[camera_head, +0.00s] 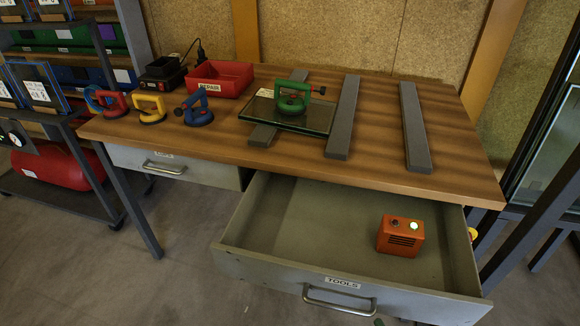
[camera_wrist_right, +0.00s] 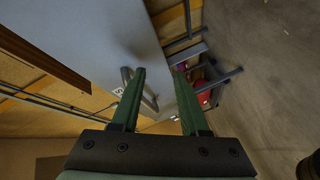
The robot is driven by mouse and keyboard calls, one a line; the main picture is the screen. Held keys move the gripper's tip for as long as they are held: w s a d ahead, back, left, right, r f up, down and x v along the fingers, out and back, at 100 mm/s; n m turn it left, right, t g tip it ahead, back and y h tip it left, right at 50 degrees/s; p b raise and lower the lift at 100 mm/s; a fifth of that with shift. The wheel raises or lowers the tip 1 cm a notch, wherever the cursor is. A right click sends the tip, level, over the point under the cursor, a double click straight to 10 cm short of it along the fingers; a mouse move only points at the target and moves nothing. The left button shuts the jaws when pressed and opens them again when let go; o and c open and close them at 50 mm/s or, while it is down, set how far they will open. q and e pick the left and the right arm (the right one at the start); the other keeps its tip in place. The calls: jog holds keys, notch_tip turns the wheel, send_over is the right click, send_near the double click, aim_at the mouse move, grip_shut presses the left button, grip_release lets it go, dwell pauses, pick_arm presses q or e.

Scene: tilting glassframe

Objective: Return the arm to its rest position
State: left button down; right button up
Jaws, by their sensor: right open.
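My right gripper (camera_wrist_right: 160,74) shows in the right wrist view with two green fingers apart and nothing held between them. Beyond the fingers is a grey drawer front with a metal handle (camera_wrist_right: 126,76), partly hidden by the left finger. I cannot tell the exact gap to it. Neither gripper shows in the head view, and my left gripper is in no view. In the head view the tools drawer (camera_head: 300,277) is pulled open.
The wooden workbench (camera_head: 225,143) carries a green suction lifter (camera_head: 292,97) on glass (camera_head: 318,116), grey bars (camera_head: 343,120), a red bin (camera_head: 220,78) and red, yellow and blue lifters (camera_head: 198,108). A shelf rack (camera_head: 75,150) stands left. The open drawer juts over the floor.

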jog(key=a+f+m+g+h, duration=0.1)
jog(key=a+f+m+g, duration=0.45)
jog(key=m, duration=0.75)
pick_arm(q)
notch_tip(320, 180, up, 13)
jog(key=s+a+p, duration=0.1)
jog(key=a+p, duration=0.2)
jog(key=p, duration=1.4)
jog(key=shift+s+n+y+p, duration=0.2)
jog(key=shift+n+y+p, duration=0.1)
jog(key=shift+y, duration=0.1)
pick_arm(e)
jog(key=s+d+r, duration=0.1)
jog(key=d+r, duration=0.1)
jog(key=r, duration=0.5)
jog(key=s+d+r+h, duration=0.1)
jog(key=d+r, duration=0.1)
jog(key=r, duration=0.5)
jog(key=shift+s+d+g, duration=0.15)
jog(key=shift+s+g, duration=0.1)
jog(key=shift+g, duration=0.2)
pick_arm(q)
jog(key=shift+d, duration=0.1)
